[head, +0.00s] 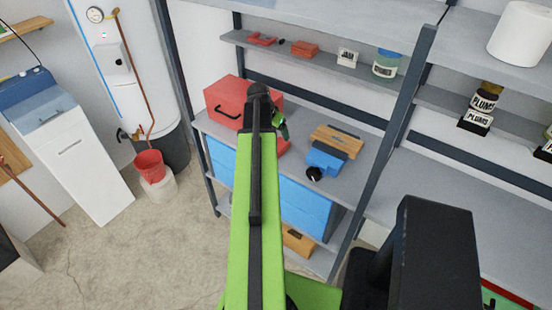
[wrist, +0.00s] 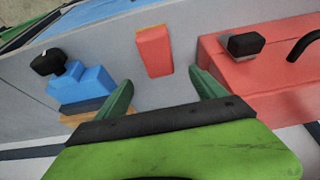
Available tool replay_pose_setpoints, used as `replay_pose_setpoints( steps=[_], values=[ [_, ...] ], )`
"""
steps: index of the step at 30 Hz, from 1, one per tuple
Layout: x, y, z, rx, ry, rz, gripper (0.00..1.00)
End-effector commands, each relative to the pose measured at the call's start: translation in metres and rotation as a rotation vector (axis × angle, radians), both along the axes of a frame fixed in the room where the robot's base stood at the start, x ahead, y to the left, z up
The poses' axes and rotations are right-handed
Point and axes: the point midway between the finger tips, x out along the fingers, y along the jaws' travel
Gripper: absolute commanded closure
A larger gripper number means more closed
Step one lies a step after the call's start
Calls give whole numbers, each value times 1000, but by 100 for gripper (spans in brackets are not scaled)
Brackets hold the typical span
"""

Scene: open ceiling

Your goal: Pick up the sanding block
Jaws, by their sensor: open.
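A small red block with an orange edge, which looks like the sanding block (wrist: 154,52), lies on the grey shelf in the wrist view. It also shows partly in the head view (head: 285,147), mostly hidden behind my arm. My gripper (wrist: 162,92) is open, its two green fingers spread with nothing between them. The block lies just beyond the fingertips, roughly in line with the gap, and looks apart from them. In the head view my gripper (head: 283,128) is over the shelf, partly hidden by the arm.
A red toolbox (head: 222,101) stands close on one side of the block, at right in the wrist view (wrist: 262,75). A blue tool (head: 325,157) with a black knob and a wooden piece (head: 340,138) lie on the other side. An upper shelf (head: 305,54) runs behind.

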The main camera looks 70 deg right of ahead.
Motion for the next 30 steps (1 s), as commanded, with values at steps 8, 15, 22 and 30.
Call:
replay_pose_setpoints(
  steps=[8, 15, 22, 30],
  values=[
    [-4, -17, -45, 0, 0, 0, 20],
    [-4, -21, -55, 0, -1, 1, 20],
    [-6, -34, -92, 0, 0, 2, 20],
    [-7, -35, -90, 0, 0, 3, 21]
  ],
)
